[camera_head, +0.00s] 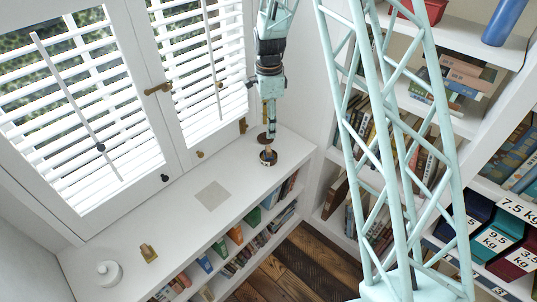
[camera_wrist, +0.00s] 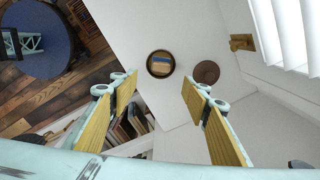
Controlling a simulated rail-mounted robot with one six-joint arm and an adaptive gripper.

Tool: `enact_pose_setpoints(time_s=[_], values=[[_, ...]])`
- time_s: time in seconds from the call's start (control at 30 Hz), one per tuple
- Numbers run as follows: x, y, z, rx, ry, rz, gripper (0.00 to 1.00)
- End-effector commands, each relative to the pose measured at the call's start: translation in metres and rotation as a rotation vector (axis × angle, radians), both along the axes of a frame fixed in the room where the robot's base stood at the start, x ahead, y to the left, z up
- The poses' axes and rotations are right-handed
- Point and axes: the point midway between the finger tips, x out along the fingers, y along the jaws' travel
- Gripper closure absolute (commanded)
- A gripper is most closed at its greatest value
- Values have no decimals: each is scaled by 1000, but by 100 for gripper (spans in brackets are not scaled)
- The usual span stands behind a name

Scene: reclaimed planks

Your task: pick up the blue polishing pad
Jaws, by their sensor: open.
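A round dark-rimmed container (camera_head: 268,160) stands on the white counter near its far right end. In the wrist view the container (camera_wrist: 149,70) holds a small blue piece (camera_wrist: 164,59), which looks like the blue polishing pad, beside tan pieces (camera_wrist: 160,68). How they lie on each other is hard to tell. My gripper (camera_head: 270,132) is above the container, pointing down. In the wrist view my gripper (camera_wrist: 158,82) has its two fingers wide apart, with nothing between them. The container shows beyond the fingertips, a little left of the middle.
A brown disc (camera_wrist: 207,72) lies close to the container, on the window side. The counter (camera_head: 180,228) also carries a grey square (camera_head: 212,195), a brass item (camera_head: 148,253) and a white round item (camera_head: 107,274). Shuttered windows (camera_head: 80,110) and bookshelves (camera_head: 455,107) flank it.

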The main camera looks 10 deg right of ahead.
Motion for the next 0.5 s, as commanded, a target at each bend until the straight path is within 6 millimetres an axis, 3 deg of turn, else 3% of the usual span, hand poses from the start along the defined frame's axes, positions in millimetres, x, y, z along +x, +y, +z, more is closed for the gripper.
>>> enact_pose_setpoints(time_s=[0.27, 0.5], values=[[0, 0, -9, 0, 1, 0, 57], [-1, 0, -36, 0, 2, 0, 57]])
